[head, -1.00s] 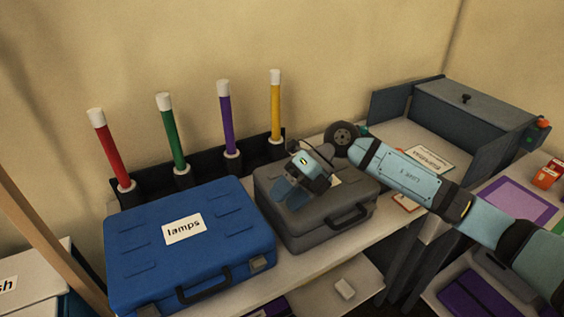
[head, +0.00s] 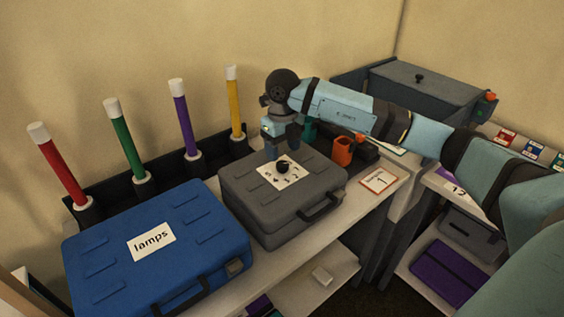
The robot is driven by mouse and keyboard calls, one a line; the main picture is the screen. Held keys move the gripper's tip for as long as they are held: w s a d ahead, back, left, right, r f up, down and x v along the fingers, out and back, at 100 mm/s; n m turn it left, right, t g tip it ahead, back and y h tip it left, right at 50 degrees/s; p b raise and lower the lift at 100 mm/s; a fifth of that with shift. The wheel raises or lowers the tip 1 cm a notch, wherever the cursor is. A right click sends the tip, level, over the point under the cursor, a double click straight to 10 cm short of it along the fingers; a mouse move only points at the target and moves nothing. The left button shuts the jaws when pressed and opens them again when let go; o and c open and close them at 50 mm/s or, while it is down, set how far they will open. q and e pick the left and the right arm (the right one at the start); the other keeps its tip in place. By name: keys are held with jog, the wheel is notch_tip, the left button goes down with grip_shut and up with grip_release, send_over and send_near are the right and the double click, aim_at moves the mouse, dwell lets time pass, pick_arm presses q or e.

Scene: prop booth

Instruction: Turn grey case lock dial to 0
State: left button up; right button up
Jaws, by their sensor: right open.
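The grey case (head: 246,205) lies closed on the shelf, right of the blue case. On its lid is a white dial plate (head: 294,178) with small dark marks, too small to read. A black lock dial (head: 283,167) sits on the plate; where it points I cannot tell. My right gripper (head: 282,152) is open and points down at the back of the grey case, just behind the dial. Its fingers look apart from the dial and hold nothing. My left gripper is out of view.
A blue case (head: 88,262) labelled "lamps" lies at left. Red, green, purple and yellow sticks (head: 235,104) stand in a black rack behind. An orange holder (head: 343,150) and a small framed card (head: 379,181) lie right of the grey case. A grey box (head: 425,92) stands farther right.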

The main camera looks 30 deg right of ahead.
aim_at(283, 164)
notch_tip(283, 164, down, 5)
jog(key=shift+r, duration=0.1)
dwell(0.3)
jog(key=c, duration=0.9)
